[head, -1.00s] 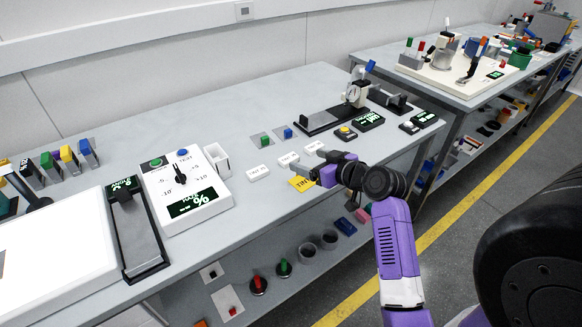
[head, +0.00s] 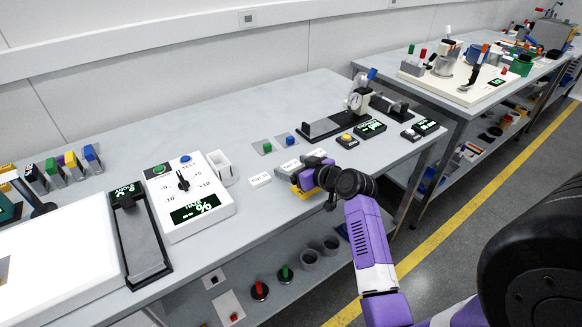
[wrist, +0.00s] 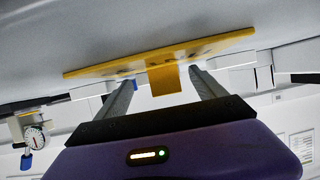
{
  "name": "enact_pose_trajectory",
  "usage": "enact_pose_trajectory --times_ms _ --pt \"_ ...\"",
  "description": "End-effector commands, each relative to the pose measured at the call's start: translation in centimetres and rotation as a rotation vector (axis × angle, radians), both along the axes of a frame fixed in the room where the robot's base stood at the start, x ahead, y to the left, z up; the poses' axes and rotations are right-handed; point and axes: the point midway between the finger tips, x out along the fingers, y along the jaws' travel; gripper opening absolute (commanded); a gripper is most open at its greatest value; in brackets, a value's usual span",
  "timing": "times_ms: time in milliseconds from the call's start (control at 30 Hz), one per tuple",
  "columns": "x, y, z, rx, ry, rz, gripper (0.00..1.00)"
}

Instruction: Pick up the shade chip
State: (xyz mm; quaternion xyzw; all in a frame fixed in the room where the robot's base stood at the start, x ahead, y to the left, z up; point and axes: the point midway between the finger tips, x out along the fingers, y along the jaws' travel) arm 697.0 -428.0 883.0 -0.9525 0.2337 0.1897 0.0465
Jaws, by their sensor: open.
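The yellow chip (head: 302,193), which I take to be the shade chip, lies near the front edge of the bench and is mostly hidden by my gripper (head: 306,174) in the head view. In the wrist view the chip (wrist: 225,45) is a thin yellow plate with dark marks and a short upright tab (wrist: 164,80). My gripper (wrist: 161,78) is open, with one finger on each side of the tab. Gaps show between the tab and both fingers.
White labelled blocks (head: 260,180) lie beside and behind the chip. A white dial box (head: 188,198) stands to the left. A gauge stand (head: 357,103) and small displays stand to the right.

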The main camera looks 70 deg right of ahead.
Motion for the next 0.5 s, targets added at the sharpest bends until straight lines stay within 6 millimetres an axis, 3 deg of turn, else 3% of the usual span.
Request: enact_pose_trajectory --times_ms 33,367,500 --pt "-0.01 0.01 -0.01 0.0 0.0 0.0 0.8" --pt "-0.03 0.01 0.02 0.0 0.0 0.0 0.15" --pt "-0.04 0.0 0.05 0.0 -0.001 0.0 0.15"
